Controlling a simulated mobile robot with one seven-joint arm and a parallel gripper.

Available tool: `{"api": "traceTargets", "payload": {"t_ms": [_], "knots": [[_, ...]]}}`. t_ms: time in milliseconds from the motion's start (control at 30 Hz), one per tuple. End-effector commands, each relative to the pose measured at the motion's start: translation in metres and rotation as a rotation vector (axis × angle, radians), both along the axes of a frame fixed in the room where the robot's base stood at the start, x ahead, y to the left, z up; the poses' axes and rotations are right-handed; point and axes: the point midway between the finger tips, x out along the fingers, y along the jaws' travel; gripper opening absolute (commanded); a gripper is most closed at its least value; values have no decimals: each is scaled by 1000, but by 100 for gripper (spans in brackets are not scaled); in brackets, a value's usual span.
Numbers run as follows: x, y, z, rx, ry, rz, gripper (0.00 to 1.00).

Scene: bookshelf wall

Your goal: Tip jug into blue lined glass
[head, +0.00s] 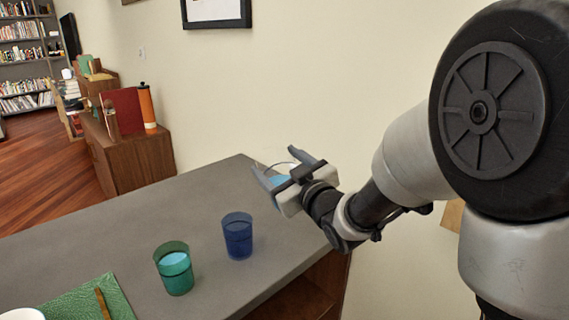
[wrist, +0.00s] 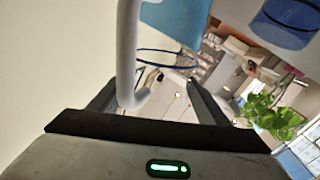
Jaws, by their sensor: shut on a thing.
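The blue glass (head: 237,236) stands upright on the grey table near its right edge. It also shows in part at the top right of the wrist view (wrist: 288,22). My gripper (head: 276,163) is above the table's far right part, up and right of the blue glass. It is shut on the handle of the jug (head: 280,181), which shows as a pale handle (wrist: 128,45) between the fingers in the wrist view. Light blue content shows beyond the handle. The jug is mostly hidden in the head view, and its exact tilt is hard to tell.
A green glass (head: 174,270) with light blue content stands left of the blue glass. A green mat (head: 85,300) with a brown stick (head: 102,303) and a white dish (head: 22,314) lie at the front left. The table's (head: 130,220) far left part is clear.

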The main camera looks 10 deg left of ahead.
Motion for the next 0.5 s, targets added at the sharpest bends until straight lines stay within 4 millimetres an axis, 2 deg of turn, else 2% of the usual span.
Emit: {"api": "traceTargets", "payload": {"t_ms": [267, 500], "knots": [[-10, 15, -21, -104, -78, 1, 8], [-22, 33, -26, -300, -213, 3, 8]]}}
